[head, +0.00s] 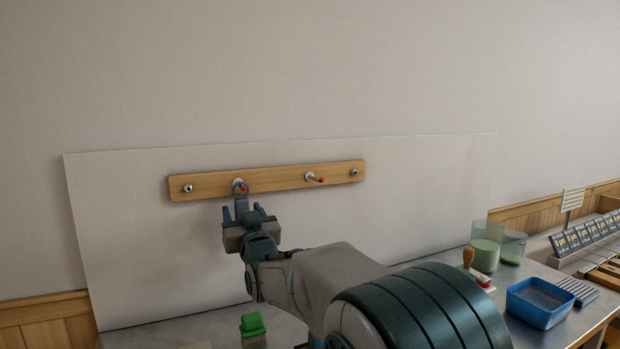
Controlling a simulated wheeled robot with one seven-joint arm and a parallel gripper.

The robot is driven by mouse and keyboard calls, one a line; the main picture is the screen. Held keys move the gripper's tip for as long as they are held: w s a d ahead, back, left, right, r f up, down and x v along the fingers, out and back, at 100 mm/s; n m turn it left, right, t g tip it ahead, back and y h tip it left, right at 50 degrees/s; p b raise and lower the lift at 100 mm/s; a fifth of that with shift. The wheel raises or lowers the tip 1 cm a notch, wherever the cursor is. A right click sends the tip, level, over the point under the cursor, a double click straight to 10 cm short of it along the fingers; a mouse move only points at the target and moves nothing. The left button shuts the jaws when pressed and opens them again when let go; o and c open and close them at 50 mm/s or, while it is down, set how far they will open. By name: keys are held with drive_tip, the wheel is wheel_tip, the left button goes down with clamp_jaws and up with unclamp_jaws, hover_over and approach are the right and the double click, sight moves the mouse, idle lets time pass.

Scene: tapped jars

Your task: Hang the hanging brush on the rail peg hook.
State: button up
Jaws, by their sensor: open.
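The wooden peg rail (275,181) is on the pale back panel, with two red-tipped pegs. The left peg hook (243,188) is just above my gripper, and the right peg hook (315,179) is bare. My gripper (243,208) points up toward the left peg, its dark fingers apart. A narrow blue piece (241,203) shows between the fingers, reaching up to a greyish ring shape around the left peg. It seems to be the hanging brush's upper part. The rest of it is hidden behind my gripper. I cannot tell exactly how the ring sits on the peg.
A green-topped item (252,325) stands on the counter below, left of my arm. At the right are green-filled jars (485,247), a wooden-handled stamp-like item (468,258), a blue tray (540,302) and a row of dark labelled blocks (590,234). The panel around the rail is clear.

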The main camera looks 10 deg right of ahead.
drive_tip(key=shift+b, duration=0.5)
drive_tip(key=shift+c, duration=0.3)
clamp_jaws()
